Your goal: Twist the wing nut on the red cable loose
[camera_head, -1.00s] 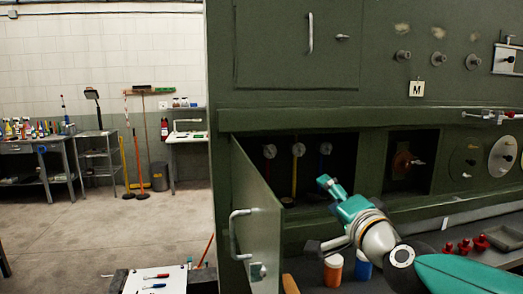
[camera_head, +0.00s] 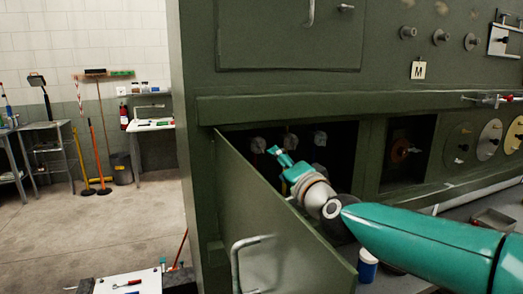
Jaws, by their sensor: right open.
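Three pale grey knob-like fittings sit in a row inside the dark open compartment: the left wing nut (camera_head: 258,145), the middle one (camera_head: 290,141) and the right one (camera_head: 320,138). The cables below them are dark or hidden now; the red cable is not clear to see behind my arm and the door. My right gripper (camera_head: 277,154) has teal fingers and is open. Its tips are at the compartment mouth, just below and between the left and middle fittings in the picture. I cannot tell whether it touches anything. My left gripper is not in view.
The hinged green door (camera_head: 270,215) stands open in front of the compartment, close to my right arm. A blue bottle (camera_head: 367,266) with a white cap stands below my arm. A second recess (camera_head: 402,155) with an orange-brown disc lies to the right.

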